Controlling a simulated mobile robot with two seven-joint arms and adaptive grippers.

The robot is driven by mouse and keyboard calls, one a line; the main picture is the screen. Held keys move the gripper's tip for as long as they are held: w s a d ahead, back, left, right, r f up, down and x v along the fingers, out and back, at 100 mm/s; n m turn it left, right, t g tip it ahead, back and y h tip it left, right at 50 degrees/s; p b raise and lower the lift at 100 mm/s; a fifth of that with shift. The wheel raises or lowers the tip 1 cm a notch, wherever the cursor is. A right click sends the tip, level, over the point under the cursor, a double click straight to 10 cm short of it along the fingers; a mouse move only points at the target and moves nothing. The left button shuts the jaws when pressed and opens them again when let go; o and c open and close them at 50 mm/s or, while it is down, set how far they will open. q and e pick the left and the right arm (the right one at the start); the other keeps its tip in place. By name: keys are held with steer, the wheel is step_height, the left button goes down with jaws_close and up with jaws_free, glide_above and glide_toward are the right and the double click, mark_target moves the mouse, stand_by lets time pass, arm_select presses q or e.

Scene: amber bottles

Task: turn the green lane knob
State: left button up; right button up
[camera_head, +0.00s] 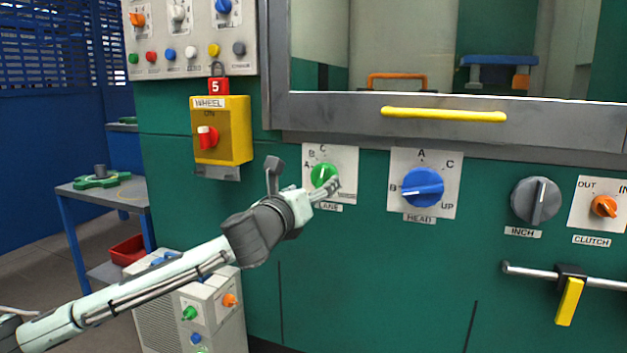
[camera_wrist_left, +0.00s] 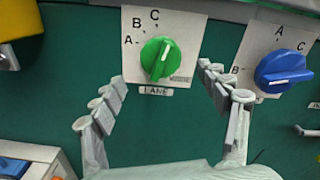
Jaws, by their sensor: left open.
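The green lane knob (camera_head: 323,174) sits on a white plate marked A, B, C on the green machine front, above a LANE label. In the left wrist view the knob (camera_wrist_left: 158,62) is clear, its white line pointing roughly upward, near C. My left gripper (camera_head: 331,189) is in front of the plate's lower part and hides a little of it. In the left wrist view my left gripper (camera_wrist_left: 161,80) is open and empty, one finger on either side of the knob, with gaps showing between fingers and knob. My right gripper is in neither view.
The blue head knob (camera_head: 423,187) is close on the right, and the yellow wheel switch box (camera_head: 236,130) sticks out on the left. A grey inch knob (camera_head: 536,201) and a bar with a yellow handle (camera_head: 569,301) are further right. A grey cabinet (camera_head: 163,322) stands below.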

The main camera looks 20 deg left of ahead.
mark_target(321, 181)
arm_select(q)
steer(key=w, duration=0.7)
steer(key=shift+w+d, duration=0.2)
steer(key=shift+w, duration=0.05)
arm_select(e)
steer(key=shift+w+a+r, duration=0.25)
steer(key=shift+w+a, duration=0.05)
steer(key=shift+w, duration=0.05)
arm_select(q)
steer(key=c, duration=1.2)
steer(key=shift+r+n+p, duration=0.15)
steer(key=shift+n+p, duration=0.9)
steer(key=shift+n, duration=0.15)
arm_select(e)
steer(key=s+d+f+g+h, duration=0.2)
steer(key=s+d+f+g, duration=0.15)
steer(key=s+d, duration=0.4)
arm_select(q)
steer(key=n+p, duration=0.4)
steer(key=n, duration=0.3)
steer(key=shift+d, duration=0.1)
steer(key=shift+n+p, duration=0.6)
steer(key=shift+n, duration=0.6)
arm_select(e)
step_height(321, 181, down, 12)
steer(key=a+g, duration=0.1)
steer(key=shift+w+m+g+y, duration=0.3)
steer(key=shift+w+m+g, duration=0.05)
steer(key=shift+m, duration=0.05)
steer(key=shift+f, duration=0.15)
